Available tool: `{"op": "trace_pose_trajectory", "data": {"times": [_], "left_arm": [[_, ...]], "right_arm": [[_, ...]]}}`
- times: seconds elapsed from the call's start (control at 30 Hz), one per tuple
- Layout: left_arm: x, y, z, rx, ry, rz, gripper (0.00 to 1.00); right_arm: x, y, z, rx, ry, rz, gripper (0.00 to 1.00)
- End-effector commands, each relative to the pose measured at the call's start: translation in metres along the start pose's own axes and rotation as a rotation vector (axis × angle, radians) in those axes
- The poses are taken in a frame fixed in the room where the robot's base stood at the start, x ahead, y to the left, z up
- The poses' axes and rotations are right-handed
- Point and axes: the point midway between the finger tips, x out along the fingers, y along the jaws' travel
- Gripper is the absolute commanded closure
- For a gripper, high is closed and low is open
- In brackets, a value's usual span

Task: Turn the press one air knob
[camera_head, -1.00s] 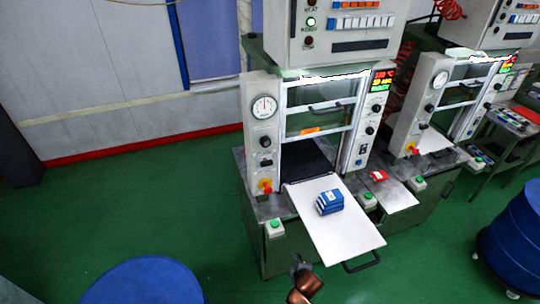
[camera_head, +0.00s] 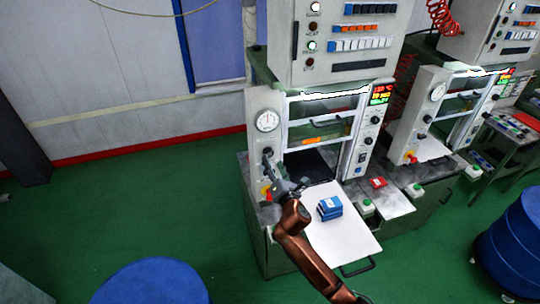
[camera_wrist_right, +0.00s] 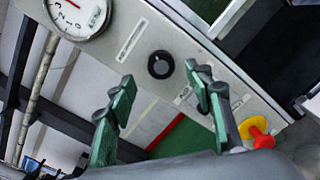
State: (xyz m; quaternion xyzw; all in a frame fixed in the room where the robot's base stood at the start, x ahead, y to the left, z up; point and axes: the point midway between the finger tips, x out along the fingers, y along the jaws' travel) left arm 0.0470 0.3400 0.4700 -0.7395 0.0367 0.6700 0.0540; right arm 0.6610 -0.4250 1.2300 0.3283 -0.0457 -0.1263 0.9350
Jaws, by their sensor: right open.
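Press one is the nearer press, with a white left column (camera_head: 262,100) in the head view. Its round white gauge (camera_head: 267,121) is high on that column and also shows at top left in the wrist view (camera_wrist_right: 76,12). The black round knob (camera_wrist_right: 160,64) sits on the panel below the gauge, with its light mark visible. My right gripper (camera_wrist_right: 159,74) is open, its green-padded fingers on either side of the knob in the wrist view; contact cannot be told. My left gripper is out of view.
A red-and-yellow switch (camera_wrist_right: 259,137) is close to the right finger, lower on the panel. A second press (camera_head: 425,115) stands to the right. Blue drums stand in front.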

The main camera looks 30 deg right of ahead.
Motion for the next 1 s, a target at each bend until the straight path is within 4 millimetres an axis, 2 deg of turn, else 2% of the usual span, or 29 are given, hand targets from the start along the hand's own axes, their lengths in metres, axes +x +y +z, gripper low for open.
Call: {"op": "trace_pose_trajectory", "data": {"times": [0.2, 0.4, 0.7, 1.0], "left_arm": [[-0.005, 0.000, 0.001, 0.000, -0.001, 0.000, 0.60], [-0.006, 0.000, 0.000, 0.000, -0.001, 0.000, 0.60], [-0.006, 0.000, 0.000, 0.000, -0.001, 0.000, 0.60], [-0.006, 0.000, -0.001, 0.000, 0.001, 0.000, 0.60]], "right_arm": [[0.035, 0.001, 0.001, 0.004, 0.000, -0.001, 0.53], [0.053, 0.000, 0.000, 0.004, 0.001, -0.001, 0.53], [0.055, -0.001, -0.001, 0.004, 0.001, -0.001, 0.53], [0.055, -0.001, 0.000, 0.005, 0.001, -0.002, 0.73]]}}
